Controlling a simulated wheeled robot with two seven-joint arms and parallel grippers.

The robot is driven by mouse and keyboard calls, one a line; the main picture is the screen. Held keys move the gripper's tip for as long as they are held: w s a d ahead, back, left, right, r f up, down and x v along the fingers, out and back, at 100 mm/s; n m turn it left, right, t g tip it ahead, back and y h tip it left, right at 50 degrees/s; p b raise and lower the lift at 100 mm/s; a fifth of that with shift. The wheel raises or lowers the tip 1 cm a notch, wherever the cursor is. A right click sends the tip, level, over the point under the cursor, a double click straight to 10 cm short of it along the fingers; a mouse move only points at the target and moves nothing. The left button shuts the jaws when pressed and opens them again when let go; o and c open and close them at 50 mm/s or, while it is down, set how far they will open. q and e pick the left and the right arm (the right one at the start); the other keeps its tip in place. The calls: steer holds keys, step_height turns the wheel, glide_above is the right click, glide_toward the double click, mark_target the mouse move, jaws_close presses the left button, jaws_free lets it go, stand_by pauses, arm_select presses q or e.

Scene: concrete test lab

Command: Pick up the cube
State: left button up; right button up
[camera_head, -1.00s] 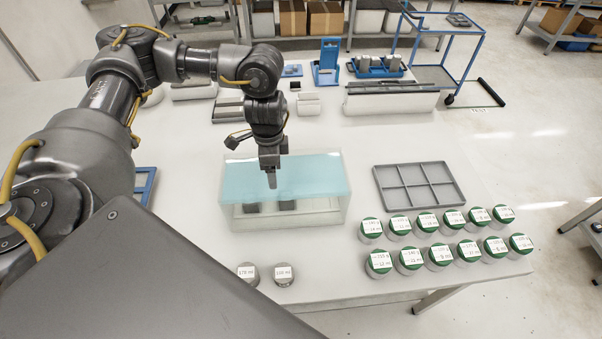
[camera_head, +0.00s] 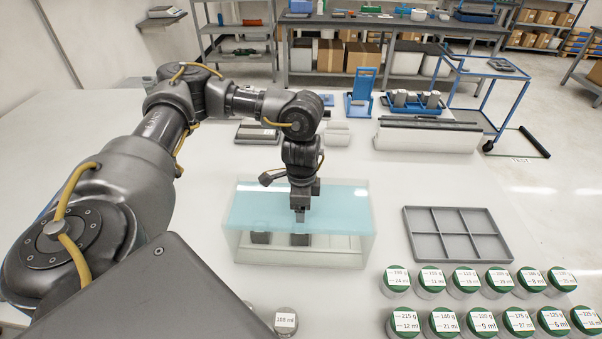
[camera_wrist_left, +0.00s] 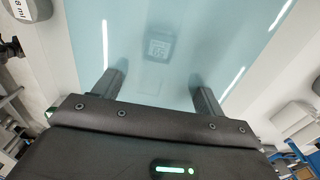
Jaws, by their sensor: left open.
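A clear tank (camera_head: 330,257) of pale blue liquid stands on the white table. A blurred cube with a number label (camera_wrist_left: 158,48) shows under the liquid, just beyond the fingertips. My right gripper is out of view.
A grey divided tray (camera_head: 457,234) lies empty to the tank's right. Several green-lidded labelled jars (camera_head: 464,279) stand in rows in front of it. A labelled lidded container (camera_head: 285,321) stands at the front.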

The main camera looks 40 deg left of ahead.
arm_select(q)
step_height(320, 180, down, 5)
steer(key=shift+f+p, duration=0.1)
steer(key=shift+p, duration=0.25)
steer(key=shift+s+f+p, duration=0.15)
steer(key=shift+f+p, duration=0.3)
step_height(320, 180, down, 4)
steer(key=shift+f+p, duration=0.15)
steer(key=shift+p, duration=0.35)
steer(key=shift+c, duration=0.4)
steer(key=c, duration=1.2)
